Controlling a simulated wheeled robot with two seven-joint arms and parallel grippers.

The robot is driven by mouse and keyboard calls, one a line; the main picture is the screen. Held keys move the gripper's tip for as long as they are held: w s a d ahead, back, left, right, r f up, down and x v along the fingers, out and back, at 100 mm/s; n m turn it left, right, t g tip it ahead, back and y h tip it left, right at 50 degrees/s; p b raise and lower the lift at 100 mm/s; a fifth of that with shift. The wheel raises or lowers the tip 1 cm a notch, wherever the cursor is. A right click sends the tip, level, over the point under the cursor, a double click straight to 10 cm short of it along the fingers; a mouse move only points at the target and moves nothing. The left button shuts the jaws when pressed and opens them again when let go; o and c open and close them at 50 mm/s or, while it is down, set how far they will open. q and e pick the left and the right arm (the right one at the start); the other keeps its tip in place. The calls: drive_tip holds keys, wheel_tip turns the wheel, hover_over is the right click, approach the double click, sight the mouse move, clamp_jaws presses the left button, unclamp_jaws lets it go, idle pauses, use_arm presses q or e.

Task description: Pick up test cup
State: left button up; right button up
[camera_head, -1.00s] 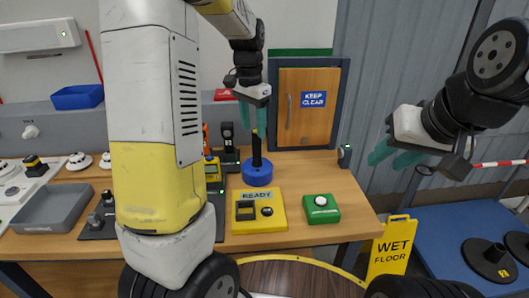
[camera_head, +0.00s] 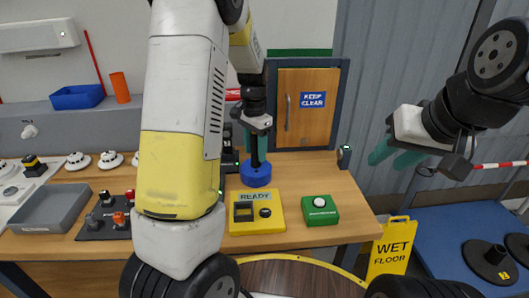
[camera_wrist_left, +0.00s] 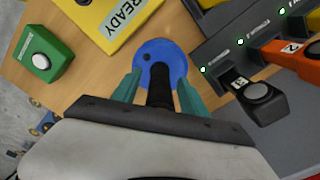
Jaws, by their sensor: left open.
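A black upright post stands in a round blue base (camera_head: 256,175) on the wooden table; I take this to be the test cup, though no label shows. My left gripper (camera_head: 258,146) is above the blue base, with its teal fingers pointing down around the post. In the left wrist view the black post (camera_wrist_left: 160,88) stands between the two open fingers, apart from at least the left one, with the blue base (camera_wrist_left: 172,52) beyond. The post's top is hidden by the gripper. My right gripper (camera_head: 395,156) hangs at the right, away from the table, with nothing visible in it.
A yellow READY box (camera_head: 280,222) and a green button box (camera_head: 320,212) stand in front of the base. A grey tray (camera_head: 48,210) lies at left. In the left wrist view, a black rack (camera_wrist_left: 225,60) holding an orange device is close by at right.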

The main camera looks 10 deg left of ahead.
use_arm(q)
clamp_jaws()
